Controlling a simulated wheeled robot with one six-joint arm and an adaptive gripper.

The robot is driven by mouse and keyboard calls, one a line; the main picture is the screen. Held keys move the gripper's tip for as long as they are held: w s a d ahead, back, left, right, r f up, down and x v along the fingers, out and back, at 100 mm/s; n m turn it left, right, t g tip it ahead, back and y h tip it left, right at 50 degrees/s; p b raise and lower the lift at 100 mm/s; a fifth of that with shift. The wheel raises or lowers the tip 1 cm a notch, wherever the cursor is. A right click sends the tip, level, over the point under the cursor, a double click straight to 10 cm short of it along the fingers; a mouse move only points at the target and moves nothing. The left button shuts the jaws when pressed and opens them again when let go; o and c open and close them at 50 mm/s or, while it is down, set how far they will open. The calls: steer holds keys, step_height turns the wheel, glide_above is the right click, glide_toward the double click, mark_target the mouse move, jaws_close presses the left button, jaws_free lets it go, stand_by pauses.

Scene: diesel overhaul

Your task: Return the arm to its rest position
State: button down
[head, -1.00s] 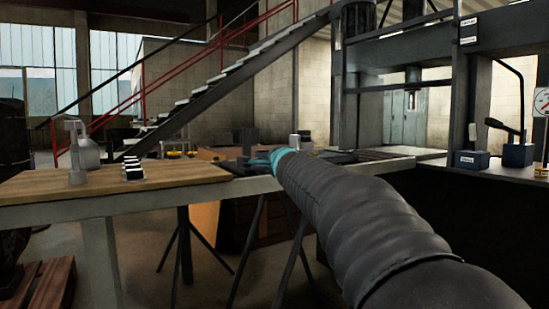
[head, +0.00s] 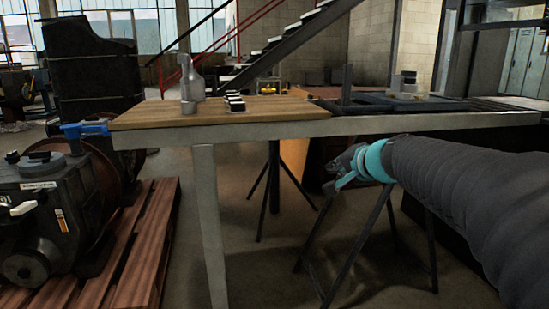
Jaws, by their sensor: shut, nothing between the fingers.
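My arm (head: 450,190), in a dark ribbed sleeve, reaches in from the right edge in the head view. A teal band (head: 374,163) shows near its end. My gripper (head: 332,188) is at the tip, dark and small, shut and empty. It is in front of the bench and appears below the level of the bench top, apart from any object. The fingertips are small and dim against the dark background.
A bench with a wooden top (head: 215,117) spans the middle, bearing a grey metal part (head: 190,85) and small black-and-white blocks (head: 235,102). Black trestle legs (head: 345,240) stand below. Open floor shows between.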

steer(key=s+f+n+g+h+p, duration=0.1)
steer(key=s+f+n+g+p, duration=0.3)
steer(key=s, duration=0.7)
steer(key=s+f+n+g+h, duration=0.1)
steer(key=s+f+n+g, duration=0.15)
steer(key=s+f, duration=0.6)
steer(key=s+d+r+n+h+p, duration=0.1)
steer(key=s+r+p, duration=0.3)
steer(key=s, duration=0.9)
steer(key=shift+d+r+n+h+p, duration=0.2)
steer(key=shift+n+h+p, duration=0.35)
steer(key=shift+h, duration=0.25)
